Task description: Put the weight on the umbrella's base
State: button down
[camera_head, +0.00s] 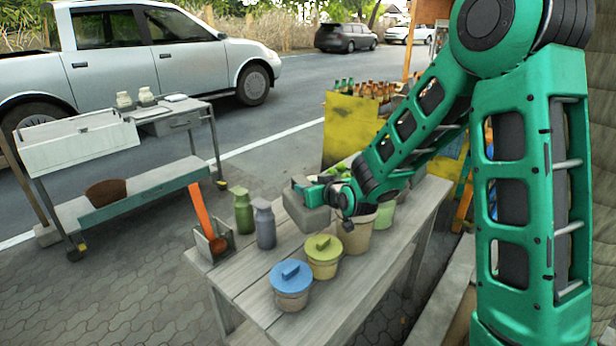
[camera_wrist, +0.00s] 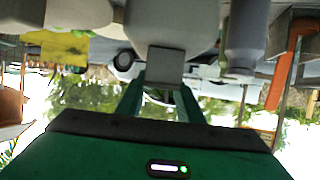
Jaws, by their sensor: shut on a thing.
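My gripper (camera_head: 327,193) is shut on a grey, rounded thing, which I take to be the weight (camera_head: 304,213), above the wooden table. In the wrist view, which is upside down, my gripper's green fingers (camera_wrist: 160,98) close on a square grey grip on the weight (camera_wrist: 172,18). My gripper hides part of the weight in the head view. I cannot make out the umbrella or its base in either view.
The slatted table (camera_head: 240,281) holds a blue-lidded pot (camera_head: 291,286), a yellow-lidded pot (camera_head: 323,257), a green bottle (camera_head: 243,211), a purple-grey bottle (camera_head: 264,224) and an orange-handled tool (camera_head: 202,212). A cart (camera_head: 140,185) stands left; paving between is clear.

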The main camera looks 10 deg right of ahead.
jog(key=shift+w+f, duration=0.15)
jog(key=shift+f, duration=2.7)
jog(key=c, duration=1.2)
grip_release()
jog(key=shift+f, duration=0.2)
